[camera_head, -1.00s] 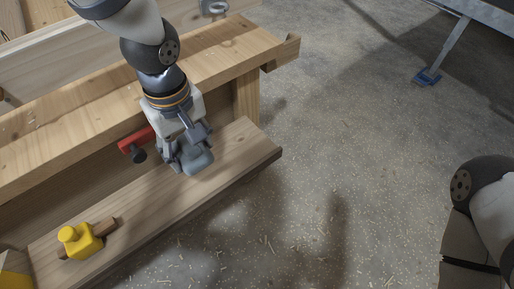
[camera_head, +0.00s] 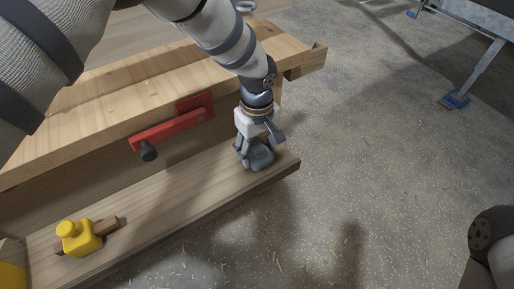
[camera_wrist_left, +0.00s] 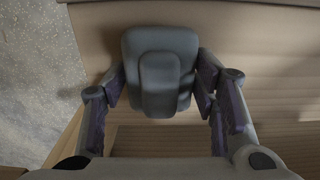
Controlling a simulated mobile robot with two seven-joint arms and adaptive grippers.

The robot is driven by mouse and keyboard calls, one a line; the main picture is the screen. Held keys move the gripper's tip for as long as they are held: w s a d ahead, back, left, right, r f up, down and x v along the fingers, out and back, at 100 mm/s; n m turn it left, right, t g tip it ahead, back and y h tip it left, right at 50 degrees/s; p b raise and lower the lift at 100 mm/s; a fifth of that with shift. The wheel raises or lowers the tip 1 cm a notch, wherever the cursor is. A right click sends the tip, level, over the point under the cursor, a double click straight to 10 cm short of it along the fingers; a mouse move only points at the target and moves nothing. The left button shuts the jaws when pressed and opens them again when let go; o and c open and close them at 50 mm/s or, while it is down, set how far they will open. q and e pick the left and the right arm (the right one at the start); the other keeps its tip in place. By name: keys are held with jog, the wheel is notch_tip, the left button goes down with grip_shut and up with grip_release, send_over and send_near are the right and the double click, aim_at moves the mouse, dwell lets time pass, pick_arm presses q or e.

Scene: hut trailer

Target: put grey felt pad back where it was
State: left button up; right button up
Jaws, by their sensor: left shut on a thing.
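The grey felt pad (camera_head: 262,157) is a dark grey, rounded block at the right end of the bench's lower shelf (camera_head: 190,195). My left gripper (camera_head: 254,151) is shut on it from above. In the left wrist view the pad (camera_wrist_left: 160,48) sits between the two fingers, with a raised rounded part facing the camera. The pad is at or just above the shelf; I cannot tell whether it touches. My right gripper is out of view; only part of my right arm shows at the lower right.
The thick bench top (camera_head: 110,110) overhangs the shelf, with a red vise (camera_head: 170,130) with a dark knob on its front. A yellow tool with a wooden part (camera_head: 82,238) lies at the shelf's left.

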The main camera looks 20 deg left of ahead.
aim_at(257, 146)
pick_arm(q)
jog(key=shift+f, duration=0.2)
jog(key=o, duration=1.2)
jog(key=shift+r, duration=0.15)
notch_tip(257, 146, up, 12)
jog(key=shift+r+p, duration=0.1)
jog(key=shift+p, duration=0.9)
jog(key=shift+s, duration=0.1)
